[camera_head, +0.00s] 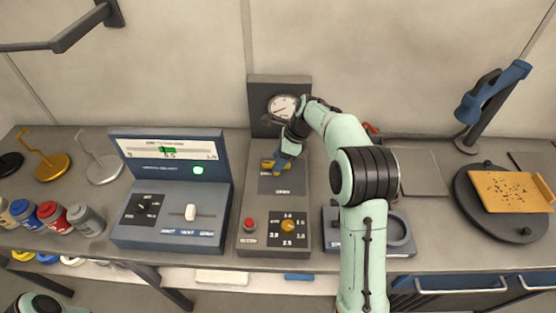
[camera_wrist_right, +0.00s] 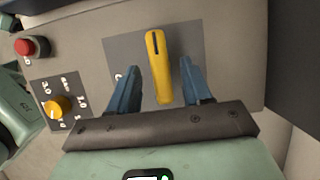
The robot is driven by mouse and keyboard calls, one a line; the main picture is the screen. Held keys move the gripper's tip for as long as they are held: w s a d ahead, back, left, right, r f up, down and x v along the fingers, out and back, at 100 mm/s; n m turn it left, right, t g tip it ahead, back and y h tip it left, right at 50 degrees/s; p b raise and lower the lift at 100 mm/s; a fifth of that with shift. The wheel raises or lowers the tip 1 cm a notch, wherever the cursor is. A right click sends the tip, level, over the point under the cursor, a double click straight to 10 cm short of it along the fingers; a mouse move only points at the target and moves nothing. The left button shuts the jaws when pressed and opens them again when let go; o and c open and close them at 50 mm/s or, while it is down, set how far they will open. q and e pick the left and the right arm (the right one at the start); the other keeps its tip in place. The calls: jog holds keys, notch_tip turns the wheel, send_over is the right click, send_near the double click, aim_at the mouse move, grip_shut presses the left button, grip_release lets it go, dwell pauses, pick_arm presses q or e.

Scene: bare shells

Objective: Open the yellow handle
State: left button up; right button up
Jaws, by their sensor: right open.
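The yellow handle (camera_wrist_right: 157,62) is a narrow bar with a dark slot near one end, on a dark grey plate of a grey panel. In the head view the yellow handle (camera_head: 267,165) is partly hidden by my right gripper (camera_head: 283,160). In the wrist view my right gripper (camera_wrist_right: 160,70) is open, its blue fingers on either side of the handle. A gap shows on both sides, so the fingers do not appear to press on it. My left gripper is out of view; only part of my left arm shows at the lower left.
The panel also has a red button (camera_head: 249,224), a yellow dial (camera_head: 288,226) and a round gauge (camera_head: 283,107) behind. A blue console (camera_head: 170,238) stands close on the left. At the right are a round dark stand (camera_head: 470,215) and an orange board (camera_head: 510,192).

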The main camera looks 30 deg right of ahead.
jog(key=shift+w+a+f, duration=0.1)
jog(key=shift+a+f, duration=0.05)
jog(key=shift+f, duration=0.3)
grip_shut()
